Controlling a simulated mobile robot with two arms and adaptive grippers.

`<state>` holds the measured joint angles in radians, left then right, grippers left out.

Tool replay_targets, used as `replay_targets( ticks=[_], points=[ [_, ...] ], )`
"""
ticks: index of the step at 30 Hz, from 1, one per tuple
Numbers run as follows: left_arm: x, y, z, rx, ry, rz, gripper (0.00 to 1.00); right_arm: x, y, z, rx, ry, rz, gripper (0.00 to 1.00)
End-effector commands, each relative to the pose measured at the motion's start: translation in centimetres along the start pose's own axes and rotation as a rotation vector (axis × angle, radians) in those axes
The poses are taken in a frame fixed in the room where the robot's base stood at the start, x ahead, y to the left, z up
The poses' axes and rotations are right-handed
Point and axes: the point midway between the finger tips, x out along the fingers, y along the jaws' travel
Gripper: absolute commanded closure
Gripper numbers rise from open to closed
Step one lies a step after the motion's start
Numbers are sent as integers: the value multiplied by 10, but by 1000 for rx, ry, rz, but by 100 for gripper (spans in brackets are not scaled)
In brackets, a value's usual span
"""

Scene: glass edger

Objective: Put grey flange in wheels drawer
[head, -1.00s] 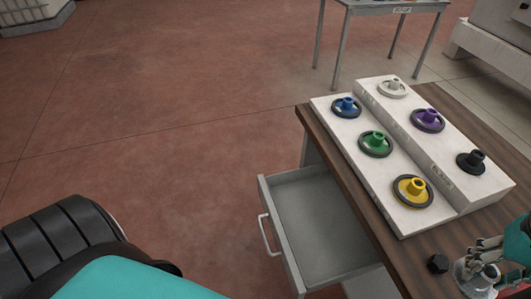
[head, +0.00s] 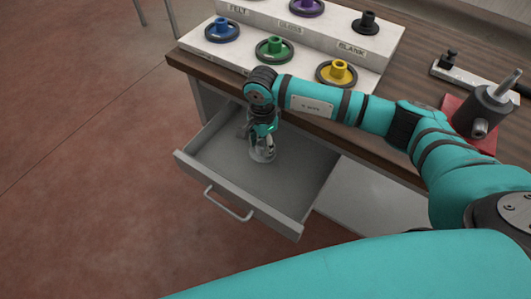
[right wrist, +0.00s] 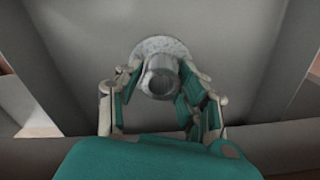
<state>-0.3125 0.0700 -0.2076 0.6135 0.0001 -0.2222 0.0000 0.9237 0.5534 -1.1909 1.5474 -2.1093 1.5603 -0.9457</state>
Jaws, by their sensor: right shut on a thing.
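The grey flange (right wrist: 160,78) is a round speckled disc with a hub, seen between my right gripper's fingers in the right wrist view. In the head view the flange (head: 262,154) shows below the gripper, inside the outline of the open drawer (head: 205,172). My right gripper (head: 264,138) is shut on the flange's hub and points down into the drawer. I cannot tell whether the flange touches the drawer floor. The drawer is pulled out of the wooden-topped bench and its visible floor is bare. My left gripper is out of view.
White stepped racks (head: 300,62) on the bench hold blue, green (head: 274,49), yellow (head: 337,72), purple and black wheels with labels. A grey cylindrical device (head: 484,108) stands on a red base at right. Open floor lies left of the drawer.

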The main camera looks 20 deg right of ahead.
Motion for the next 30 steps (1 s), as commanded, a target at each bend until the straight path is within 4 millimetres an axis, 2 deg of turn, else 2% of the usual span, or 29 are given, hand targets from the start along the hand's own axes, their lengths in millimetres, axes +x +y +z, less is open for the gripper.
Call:
replay_targets(
  ticks=[3,6,15,26,27,30],
  points=[
    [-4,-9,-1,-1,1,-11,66,15,0,0,-1,-1,0,100],
    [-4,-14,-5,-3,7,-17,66,21,0,0,-2,-1,-1,100],
    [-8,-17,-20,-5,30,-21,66,57,0,0,-3,-1,0,100],
    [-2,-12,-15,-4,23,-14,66,62,0,0,-5,0,-2,100],
    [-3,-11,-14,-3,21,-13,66,62,0,0,-5,0,-1,59],
    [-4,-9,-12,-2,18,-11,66,61,0,0,-5,0,0,46]
  ],
)
